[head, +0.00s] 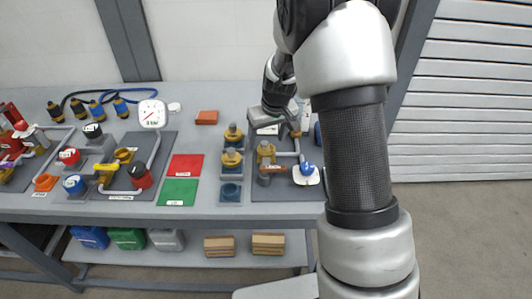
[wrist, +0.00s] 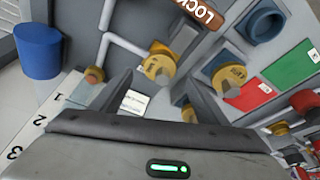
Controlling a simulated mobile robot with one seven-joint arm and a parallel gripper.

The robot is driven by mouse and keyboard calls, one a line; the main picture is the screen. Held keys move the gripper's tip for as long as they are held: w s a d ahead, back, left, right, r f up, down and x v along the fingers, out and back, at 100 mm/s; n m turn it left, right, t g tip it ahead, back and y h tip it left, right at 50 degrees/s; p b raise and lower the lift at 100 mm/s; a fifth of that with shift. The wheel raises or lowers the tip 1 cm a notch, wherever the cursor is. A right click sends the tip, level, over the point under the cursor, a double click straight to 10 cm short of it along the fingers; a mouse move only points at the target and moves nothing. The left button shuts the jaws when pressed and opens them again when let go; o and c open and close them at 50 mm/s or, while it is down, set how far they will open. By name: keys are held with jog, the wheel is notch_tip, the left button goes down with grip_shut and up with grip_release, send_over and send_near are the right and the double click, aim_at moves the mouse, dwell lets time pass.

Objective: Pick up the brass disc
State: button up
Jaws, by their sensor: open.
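Several round brass-coloured pieces are in view, and I cannot tell for sure which is the brass disc. In the head view, one with a tag (head: 266,152) sits on the right grey panel, and two more, a front one (head: 231,158) and a rear one (head: 233,135), stand on square blue-grey bases to its left. The wrist view shows the tagged piece (wrist: 160,67) beyond my fingertips, and the front one (wrist: 230,78) to its right. My gripper (wrist: 160,82) is open, with nothing seen between its fingers. In the head view my gripper (head: 268,118) is above the panel's back part.
A pipe with a brownish end (wrist: 95,75) and a blue cylinder (wrist: 40,50) are close on the left in the wrist view. Red (head: 186,167) and green (head: 179,192) mats lie mid-bench. A gauge (head: 152,114) and valves stand farther left. My arm hides the bench's right end.

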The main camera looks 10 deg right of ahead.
aim_at(266, 143)
jog(key=x, duration=0.3)
jog(key=shift+f, duration=0.35)
jog(key=c, duration=1.3)
jog(key=shift+o, duration=0.2)
notch_tip(266, 143, up, 10)
jog(key=shift+r+p, duration=0.1)
jog(key=shift+p, duration=0.2)
